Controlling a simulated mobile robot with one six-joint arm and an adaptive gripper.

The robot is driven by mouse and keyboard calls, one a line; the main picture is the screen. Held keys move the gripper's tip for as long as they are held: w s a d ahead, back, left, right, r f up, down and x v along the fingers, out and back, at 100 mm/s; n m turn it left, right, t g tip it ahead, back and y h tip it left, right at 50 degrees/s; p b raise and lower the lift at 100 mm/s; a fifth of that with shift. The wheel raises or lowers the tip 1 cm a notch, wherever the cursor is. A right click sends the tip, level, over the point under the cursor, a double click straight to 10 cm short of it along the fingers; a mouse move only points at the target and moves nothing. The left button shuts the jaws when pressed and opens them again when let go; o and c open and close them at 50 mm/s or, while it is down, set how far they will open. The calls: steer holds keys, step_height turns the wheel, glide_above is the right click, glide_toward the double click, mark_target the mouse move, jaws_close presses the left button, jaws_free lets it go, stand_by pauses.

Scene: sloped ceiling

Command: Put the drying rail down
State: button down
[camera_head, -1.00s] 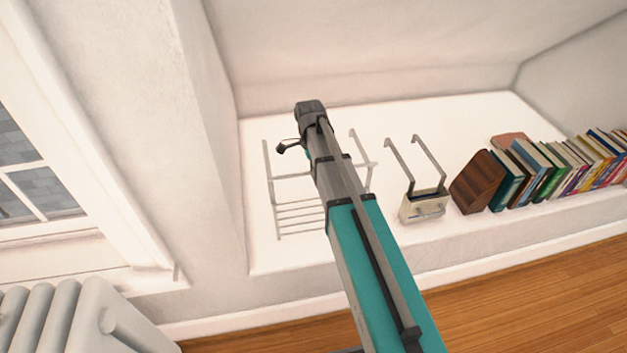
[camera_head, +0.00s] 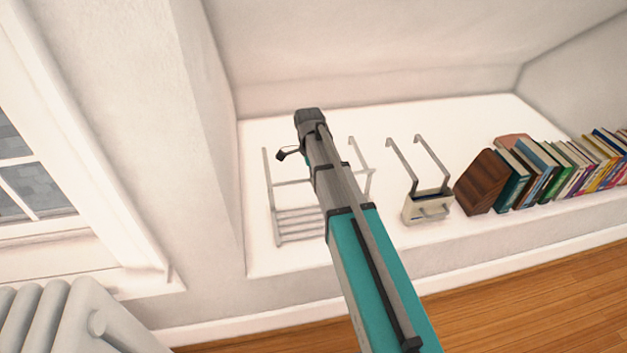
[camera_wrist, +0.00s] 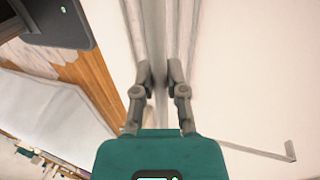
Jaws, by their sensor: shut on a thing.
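The drying rail (camera_head: 272,200) is a pale grey metal rack with long side posts and several parallel bars. In the head view it is over the white ledge, left of centre, partly hidden behind my arm. In the wrist view my gripper (camera_wrist: 158,75) is shut on a grey bar of the drying rail (camera_wrist: 155,40), with one finger on each side. Another thin bar with a bent end crosses the lower right of that view. My gripper's fingers are hidden behind the arm in the head view. I cannot tell whether the rail touches the ledge.
The white ledge (camera_head: 380,235) holds a cream box with two long hooked arms (camera_head: 428,208), right of the rail. A brown wooden block (camera_head: 482,182) and a row of books stand farther right. A wall closes the left side; a radiator (camera_head: 62,320) is at lower left.

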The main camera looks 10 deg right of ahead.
steer(key=c, duration=0.7)
jaws_free()
steer(key=shift+r, duration=0.2)
steer(key=p+v, duration=1.1)
steer(key=shift+w+r, duration=0.2)
steer(key=shift+r, duration=0.15)
stand_by(0.3)
steer(key=shift+s+d+f+n+t, duration=0.2)
steer(key=shift+s+n+t, duration=0.35)
steer(key=shift+s+n, duration=2.6)
steer(key=shift+s+d+f+n+t, duration=0.15)
steer(key=shift+s+n+t, duration=0.45)
steer(key=shift+s+n, duration=2.55)
steer(key=shift+s+d+f+n+t, duration=0.1)
steer(key=shift+s+d+n+t, duration=0.3)
steer(key=shift+s+n, duration=2.7)
